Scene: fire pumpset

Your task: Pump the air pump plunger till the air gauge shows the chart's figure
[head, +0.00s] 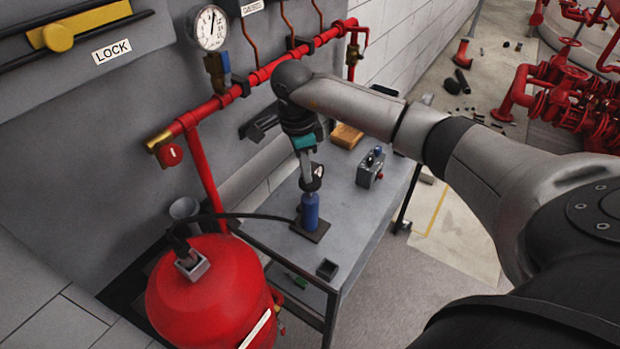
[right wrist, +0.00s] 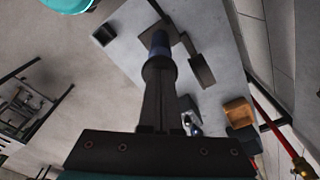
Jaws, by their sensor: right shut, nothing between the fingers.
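The air pump (head: 310,213) is a blue upright cylinder on a dark square base on the grey table. A black hose runs from near it to the red tank. My right gripper (head: 309,186) points down at the pump's top with its fingers shut and nothing between them. The fingers hide the plunger, and I cannot tell whether they touch it. In the right wrist view the shut fingers (right wrist: 160,72) line up with the blue pump body (right wrist: 159,41). A white dial gauge (head: 211,28) sits on the wall pipe; its figures are too small to read. No chart is recognisable.
The red tank (head: 212,292) stands at the table's left end. A grey switch box (head: 370,168), an orange-brown block (head: 346,136) and a small dark open box (head: 327,269) are on the table (head: 285,250). Red pipework (head: 255,78) runs along the wall behind.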

